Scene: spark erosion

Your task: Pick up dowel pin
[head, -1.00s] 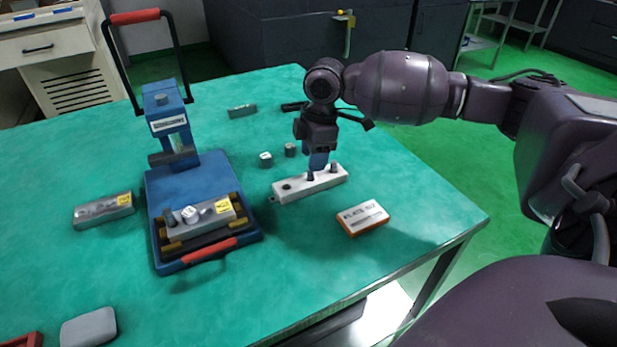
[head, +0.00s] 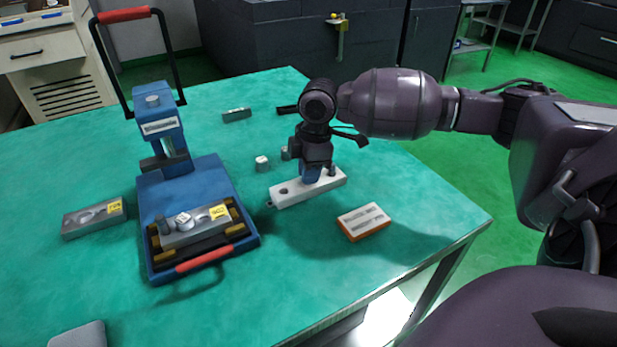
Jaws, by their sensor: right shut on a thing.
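A pale holder block (head: 299,194) lies on the green table with a dark hole at its left end. A dark dowel pin (head: 332,170) stands upright at its right end. My right gripper (head: 312,178) points down at the middle of this block, its blue fingertips close to the top face. It is shut on a dowel pin, which the fingers mostly hide; whether the pin is clear of its hole cannot be told. My left gripper is not in view.
A blue press (head: 190,190) with a handle holds a metal fixture block (head: 185,238). A second metal block (head: 93,220) lies to its left. An orange-and-white box (head: 364,222) lies right of the holder. Small grey cylinders (head: 262,163) stand behind it. The table's front middle is clear.

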